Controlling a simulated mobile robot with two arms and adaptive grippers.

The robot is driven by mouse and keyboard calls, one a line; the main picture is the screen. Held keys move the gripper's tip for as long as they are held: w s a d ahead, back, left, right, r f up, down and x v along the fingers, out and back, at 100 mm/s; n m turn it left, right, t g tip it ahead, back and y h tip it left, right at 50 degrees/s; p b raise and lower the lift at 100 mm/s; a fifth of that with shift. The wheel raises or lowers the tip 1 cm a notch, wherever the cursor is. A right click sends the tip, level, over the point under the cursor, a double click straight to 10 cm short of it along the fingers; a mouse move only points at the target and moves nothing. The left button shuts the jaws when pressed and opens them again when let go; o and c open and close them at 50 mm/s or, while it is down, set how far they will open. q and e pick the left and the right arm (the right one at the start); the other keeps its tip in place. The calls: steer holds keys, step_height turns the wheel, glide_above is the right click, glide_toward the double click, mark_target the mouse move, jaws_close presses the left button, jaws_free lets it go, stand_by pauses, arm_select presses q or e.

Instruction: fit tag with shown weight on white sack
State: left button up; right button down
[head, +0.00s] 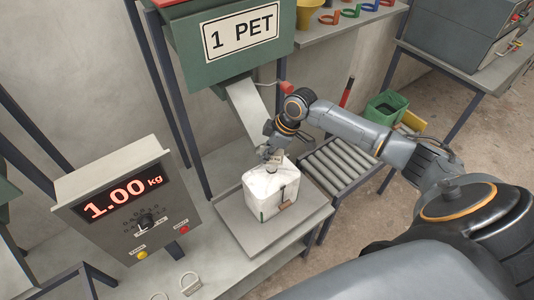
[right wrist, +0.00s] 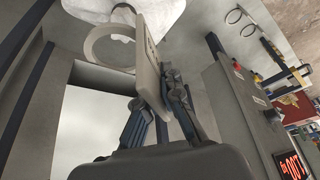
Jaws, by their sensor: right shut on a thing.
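The white sack (head: 264,196) stands upright on the scale platform, its gathered neck on top. My right gripper (head: 273,154) is right over the neck. In the right wrist view my right gripper (right wrist: 160,88) is shut on a pale tag (right wrist: 149,48) with a round loop (right wrist: 88,45). The sack (right wrist: 172,14) shows at the top of that view, with a dark part close to the loop. I cannot tell whether the loop is around the neck. The display (head: 121,198) reads 1.00 kg. My left gripper is out of view.
Two loose tags (head: 190,284) lie on the bench at the front. The scale platform (head: 232,222) sits below the chute (head: 246,108) of a green hopper marked 1 PET (head: 241,32). A roller conveyor (head: 334,168) runs to the right, with a green crate (head: 384,107) beyond.

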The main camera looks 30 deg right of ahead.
mark_target(266, 181)
steer(key=shift+d+b+x, duration=0.2)
steer(key=shift+b+x, duration=0.35)
steer(key=shift+x, duration=0.5)
steer(key=shift+s+f+b, duration=0.15)
steer(key=shift+f+b, duration=0.45)
steer(key=shift+f, duration=0.05)
steer(key=shift+s+f, duration=0.15)
steer(key=shift+f, duration=0.3)
steer(key=shift+f+b, duration=1.05)
steer(key=shift+f, duration=0.7)
steer(key=c, duration=1.4)
jaws_free()
steer(key=shift+c, duration=0.2)
